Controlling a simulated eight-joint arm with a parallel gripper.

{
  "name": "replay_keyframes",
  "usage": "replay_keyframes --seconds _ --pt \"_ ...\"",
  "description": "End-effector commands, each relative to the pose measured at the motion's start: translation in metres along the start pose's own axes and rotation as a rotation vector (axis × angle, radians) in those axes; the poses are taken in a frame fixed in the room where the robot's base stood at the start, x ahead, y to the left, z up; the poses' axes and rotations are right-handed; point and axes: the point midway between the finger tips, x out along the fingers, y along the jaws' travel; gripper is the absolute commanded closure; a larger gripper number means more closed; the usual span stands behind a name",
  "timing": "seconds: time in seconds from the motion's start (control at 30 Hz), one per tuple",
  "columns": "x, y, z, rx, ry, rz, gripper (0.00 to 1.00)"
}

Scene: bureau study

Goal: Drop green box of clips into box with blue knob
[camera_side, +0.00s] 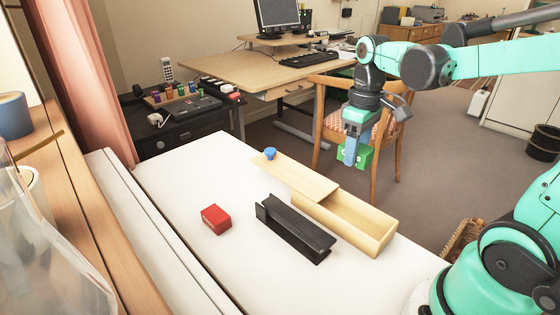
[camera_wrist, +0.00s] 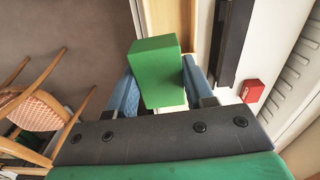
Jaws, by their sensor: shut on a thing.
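My gripper (camera_side: 352,152) is shut on the green box of clips (camera_side: 366,156) and holds it in the air above the far right part of the white table. In the wrist view the green box (camera_wrist: 157,70) sits between the two blue fingers. The long wooden box (camera_side: 352,221) stands on the table below, with its lid (camera_side: 293,177) slid towards the far left, so the near right part is open. The blue knob (camera_side: 270,153) is on the lid's far end. The held box is apart from the wooden box. The inside floor is only partly visible.
A black channel-shaped holder (camera_side: 293,230) lies alongside the wooden box. A red box (camera_side: 216,219) sits to its left; both also show in the wrist view. The white table (camera_side: 180,170) is bare around them. A wooden chair (camera_side: 385,125) stands behind the table.

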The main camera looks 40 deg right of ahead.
Motion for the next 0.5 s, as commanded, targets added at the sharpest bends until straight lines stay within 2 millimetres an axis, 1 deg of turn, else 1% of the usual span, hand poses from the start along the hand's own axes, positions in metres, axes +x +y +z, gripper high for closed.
replay_keyframes --seconds 0.1,0.3,0.5 --pt "0.015 0.000 0.000 0.000 0.000 0.000 1.00" --pt "0.037 0.000 -0.001 0.000 0.000 0.000 1.00" --pt "0.047 -0.001 0.000 0.000 0.000 0.000 1.00"
